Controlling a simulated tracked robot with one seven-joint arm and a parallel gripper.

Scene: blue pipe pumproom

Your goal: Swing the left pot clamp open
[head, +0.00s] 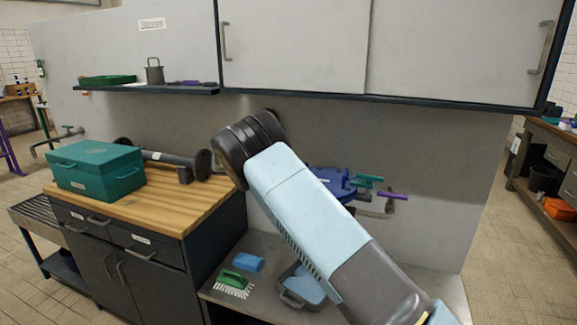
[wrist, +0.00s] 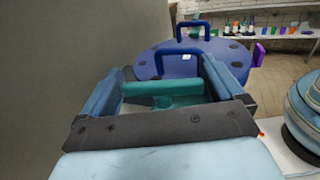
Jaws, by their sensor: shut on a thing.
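The pot shows in the head view as a blue round lid (head: 331,180), partly hidden behind my arm. Teal clamp handles (head: 368,179) and a purple handle (head: 393,196) stick out at its right side. In the wrist view the blue lid (wrist: 225,56) lies ahead, with bolt heads and two blue loop handles. My gripper (wrist: 168,80) has its two blue fingers on either side of a teal clamp handle (wrist: 160,89) and is shut on it. A purple piece (wrist: 258,54) is at the lid's right edge. My gripper is hidden in the head view. The clamp's pivot is not clear.
A bench at left holds a teal toolbox (head: 95,170) and a dark flanged pipe (head: 180,161). A green brush (head: 235,283), a blue sponge (head: 248,262) and a grey tub (head: 292,298) lie on the lower counter. Wall cabinets (head: 295,45) hang above the pot.

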